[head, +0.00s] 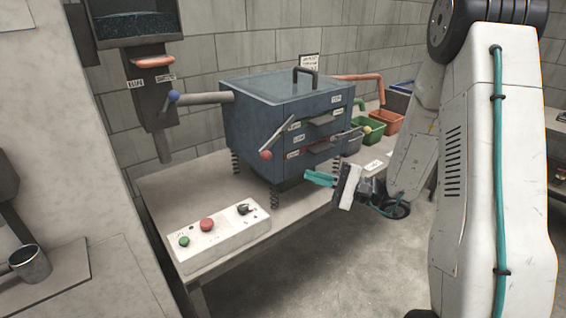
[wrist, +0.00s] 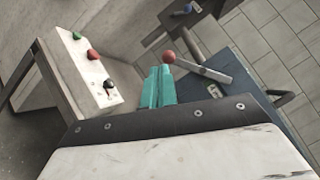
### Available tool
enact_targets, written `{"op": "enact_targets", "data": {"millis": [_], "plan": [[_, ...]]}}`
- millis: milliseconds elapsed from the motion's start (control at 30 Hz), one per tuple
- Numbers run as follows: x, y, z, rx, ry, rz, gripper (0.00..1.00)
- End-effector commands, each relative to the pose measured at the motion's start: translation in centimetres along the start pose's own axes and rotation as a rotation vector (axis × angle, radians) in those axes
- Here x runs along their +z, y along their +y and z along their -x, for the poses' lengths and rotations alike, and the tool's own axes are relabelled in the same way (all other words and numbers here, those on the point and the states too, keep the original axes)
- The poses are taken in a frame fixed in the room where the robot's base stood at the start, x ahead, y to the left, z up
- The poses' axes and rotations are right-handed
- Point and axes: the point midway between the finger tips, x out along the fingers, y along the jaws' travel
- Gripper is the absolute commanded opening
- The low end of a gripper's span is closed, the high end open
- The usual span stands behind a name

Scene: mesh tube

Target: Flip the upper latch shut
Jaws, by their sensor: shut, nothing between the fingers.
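A blue-grey box unit (head: 255,130) with labelled drawers stands on springs on a bench. A flat metal lever with a red ball (head: 266,155) slants across its front, ball end low and out to the left. It also shows in the wrist view (wrist: 205,70), just beyond my fingertips. A blue-knobbed lever (head: 173,98) sits at the grey pipe on the left side. I cannot tell which lever is the upper latch. My gripper (head: 310,178) has teal fingers, shut and empty, right of and below the red ball, apart from it in the head view.
A white control box (head: 215,238) with green, red and black controls sits on the bench (head: 165,190) front. Green (head: 372,133) and orange (head: 388,120) bins stand behind right. A hopper (head: 140,70) stands at left. Floor right of the bench is open.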

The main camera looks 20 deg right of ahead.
Motion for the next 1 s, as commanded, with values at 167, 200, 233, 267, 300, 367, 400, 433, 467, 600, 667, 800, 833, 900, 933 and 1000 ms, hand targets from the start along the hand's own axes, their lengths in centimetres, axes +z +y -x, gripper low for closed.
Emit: {"op": "enact_targets", "data": {"millis": [167, 200, 233, 267, 300, 367, 400, 433, 467, 600, 667, 800, 833, 900, 933, 1000], "plan": [[-4.3, 1.0, 2.6, -0.115, 0.144, 0.011, 0.00], [-4.7, 1.1, 2.8, -0.127, 0.160, 0.014, 0.00], [-5.0, 1.2, 2.9, -0.132, 0.168, 0.016, 0.00], [-5.1, 1.2, 2.9, -0.136, 0.174, 0.019, 0.00], [-5.3, 1.2, 2.7, -0.139, 0.178, 0.020, 0.00], [-5.4, 1.1, 2.1, -0.140, 0.178, 0.021, 0.00], [-5.5, 1.0, 1.6, -0.140, 0.177, 0.022, 0.00], [-5.5, 0.9, 1.1, -0.139, 0.175, 0.021, 0.00], [-5.6, 0.9, 0.5, -0.138, 0.175, 0.021, 0.00], [-6.0, 0.5, -2.4, -0.138, 0.173, 0.020, 0.00], [-6.3, 0.3, -3.7, -0.137, 0.173, 0.021, 0.00], [-6.8, -0.2, -6.5, -0.138, 0.173, 0.021, 0.00], [-6.9, -0.2, -7.1, -0.138, 0.174, 0.021, 0.00], [-6.0, -0.3, -7.9, -0.138, 0.175, 0.020, 0.00], [-5.7, -0.4, -8.3, -0.137, 0.175, 0.019, 0.00], [-5.2, -0.5, -8.9, -0.138, 0.175, 0.020, 0.00]]}}
